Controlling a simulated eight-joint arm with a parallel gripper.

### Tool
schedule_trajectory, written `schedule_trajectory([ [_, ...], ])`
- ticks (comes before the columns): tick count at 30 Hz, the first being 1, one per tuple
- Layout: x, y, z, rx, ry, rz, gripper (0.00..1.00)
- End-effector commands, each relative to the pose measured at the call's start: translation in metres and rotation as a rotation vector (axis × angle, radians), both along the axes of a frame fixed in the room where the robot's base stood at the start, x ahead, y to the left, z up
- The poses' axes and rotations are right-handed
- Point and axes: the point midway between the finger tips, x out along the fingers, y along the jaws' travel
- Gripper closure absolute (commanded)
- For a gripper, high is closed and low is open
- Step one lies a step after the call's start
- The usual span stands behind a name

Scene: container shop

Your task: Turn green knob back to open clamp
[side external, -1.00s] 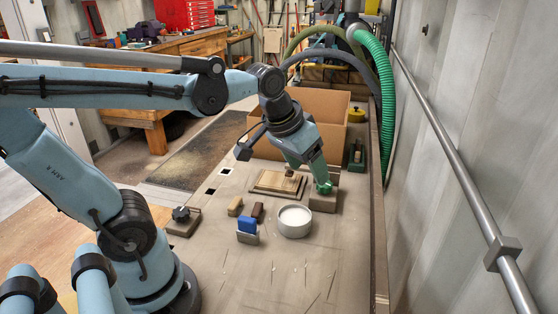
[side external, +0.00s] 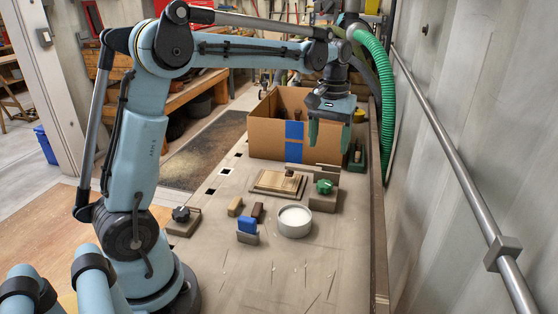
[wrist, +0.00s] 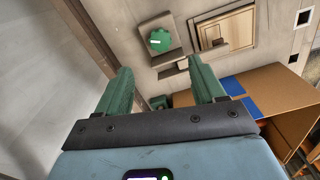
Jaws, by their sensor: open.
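The green knob (side external: 324,186) sits on top of a brown block on the bench, and it also shows near the top of the wrist view (wrist: 158,40). A flat wooden panel (side external: 272,184) lies just left of the block, with a small clamp piece (side external: 289,171) over its edge; I cannot tell whether that piece presses on it. My gripper (side external: 328,140) points down above and behind the knob, clear of it. Its two green fingers stand apart with nothing between them, and they show in the wrist view too (wrist: 160,80).
A large cardboard box (side external: 265,137) with blue tape stands behind the panel. A green hose (side external: 384,110) runs along the right. The front bench is bare.

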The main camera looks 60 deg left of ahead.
Motion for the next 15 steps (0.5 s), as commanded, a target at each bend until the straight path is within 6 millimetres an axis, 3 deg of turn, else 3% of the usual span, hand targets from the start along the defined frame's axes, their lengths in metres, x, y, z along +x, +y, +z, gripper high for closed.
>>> schedule_trajectory([
  [15, 0.000, 0.000, -0.082, 0.000, -0.002, -0.003, 0.31],
])
